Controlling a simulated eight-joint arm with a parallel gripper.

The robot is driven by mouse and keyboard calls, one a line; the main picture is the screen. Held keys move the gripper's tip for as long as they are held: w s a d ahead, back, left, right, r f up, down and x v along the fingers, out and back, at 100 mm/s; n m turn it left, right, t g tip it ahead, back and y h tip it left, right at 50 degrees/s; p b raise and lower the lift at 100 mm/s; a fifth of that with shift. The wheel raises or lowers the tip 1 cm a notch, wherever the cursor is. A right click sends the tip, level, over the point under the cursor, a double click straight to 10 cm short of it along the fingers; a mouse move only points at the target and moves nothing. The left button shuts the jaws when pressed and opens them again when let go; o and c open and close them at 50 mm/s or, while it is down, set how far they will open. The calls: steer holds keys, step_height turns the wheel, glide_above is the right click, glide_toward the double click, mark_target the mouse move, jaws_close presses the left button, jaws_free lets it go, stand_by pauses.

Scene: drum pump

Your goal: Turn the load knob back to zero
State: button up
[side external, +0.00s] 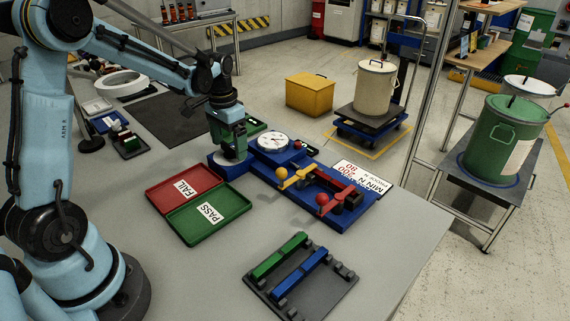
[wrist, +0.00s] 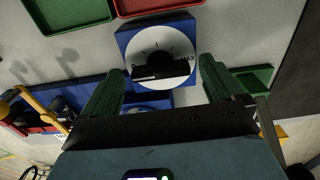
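The load knob (wrist: 160,73) is a black bar across a white dial face marked with ticks and "MAX" on a blue block (wrist: 128,38). In the wrist view the bar lies nearly level, with one end towards MAX. My gripper (wrist: 163,68) is open, its two green fingers on either side of the bar. I cannot tell whether they touch it. In the side view my gripper (side external: 232,152) points down over the white dial at the left end of the blue fixture and hides most of the knob.
A round white gauge (side external: 273,143) stands close right of my gripper. Beyond it are a yellow lever (side external: 296,178) and a red lever (side external: 333,187) with ball ends. The red FAIL tray (side external: 164,194) and green PASS tray (side external: 228,219) lie in front.

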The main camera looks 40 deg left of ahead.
mark_target(229, 146)
steer(key=shift+r, duration=0.15)
step_height(229, 146, up, 12)
stand_by(0.7)
steer(key=s+d+f+t, duration=0.2)
steer(key=s+d+t, duration=0.1)
steer(key=s+d, duration=0.2)
steer(key=s+d+f+t, duration=0.1)
steer(key=s+d+t, duration=0.3)
steer(key=d, duration=0.6)
steer(key=shift+s+f, duration=0.35)
steer(key=shift+s, duration=0.2)
steer(key=shift+c, duration=0.4)
